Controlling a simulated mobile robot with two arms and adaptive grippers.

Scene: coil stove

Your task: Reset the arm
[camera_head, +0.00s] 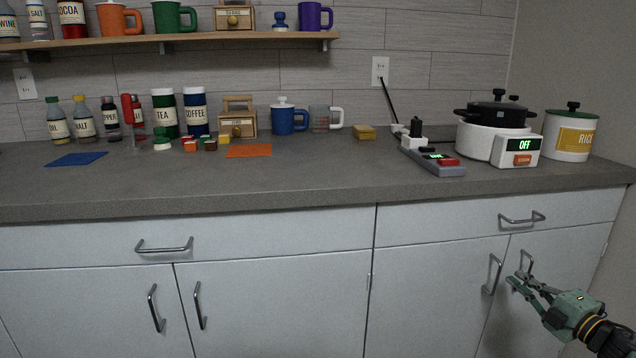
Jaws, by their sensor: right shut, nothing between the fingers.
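My right gripper (516,281) is at the lower right of the head view, its arm coming in from the bottom right corner. It is shut with nothing between its fingers. Its fingertips are in front of the right-hand lower cabinet door, close to the upright handle (526,263); whether they touch it I cannot tell. My left gripper is not in this view.
A grey counter (300,185) runs above white drawers and cabinet doors with protruding metal handles. On it stand a cooker (490,142) reading OFF, a rice canister (570,135), a power strip (430,160), and several bottles and jars. A wooden shelf (180,40) holds mugs.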

